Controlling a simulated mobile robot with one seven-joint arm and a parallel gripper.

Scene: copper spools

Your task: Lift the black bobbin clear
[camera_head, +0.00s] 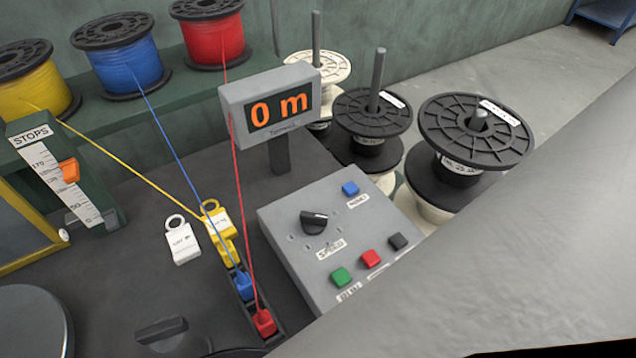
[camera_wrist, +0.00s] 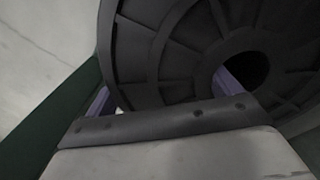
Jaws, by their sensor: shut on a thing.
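In the wrist view a black bobbin (camera_wrist: 150,45) fills the top, its ribbed round flange and dark centre hole close to the camera. My gripper (camera_wrist: 168,88) is shut on it, with one purple finger at the outer rim and the other at the centre hole. The fingertips are hidden. In the head view my gripper does not show. One black bobbin (camera_head: 362,110) stands around a tall grey post. A bigger-looking black bobbin (camera_head: 455,125) stands right of it, with a short post tip showing.
A grey control box (camera_head: 290,225) and a "0 m" display (camera_head: 240,105) stand on the dark bench. Yellow (camera_head: 40,90), blue (camera_head: 130,65) and red (camera_head: 212,38) wire spools sit on a green shelf; their wires run across the bench. My arm covers the lower right.

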